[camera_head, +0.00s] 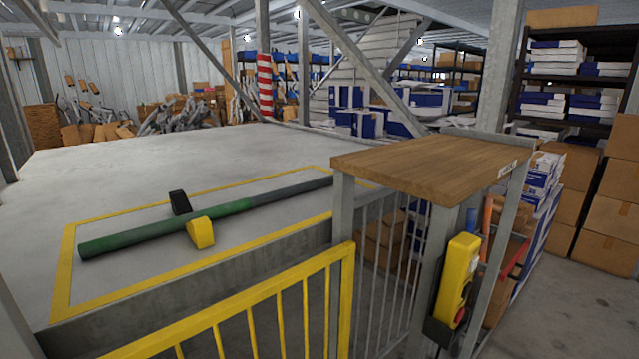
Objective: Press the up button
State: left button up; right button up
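A yellow control box (457,280) hangs on a grey post below the wooden top, right of centre. Its button face is turned to the right and seen at a steep angle. A red button (460,315) shows near its lower end, and dark parts show above it. I cannot tell which button is the up button. Neither of my grippers is in view.
A wooden tabletop (440,163) juts out above the control box. A yellow railing (270,310) stands in front. A raised grey platform (130,165) holds a green pipe (240,207) and a yellow wedge (201,233). Cardboard boxes (610,215) stand at right; open floor (570,310) lies before them.

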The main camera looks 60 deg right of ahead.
aim_at(474, 262)
jog(key=k+z, duration=0.1)
jog(key=z, duration=2.5)
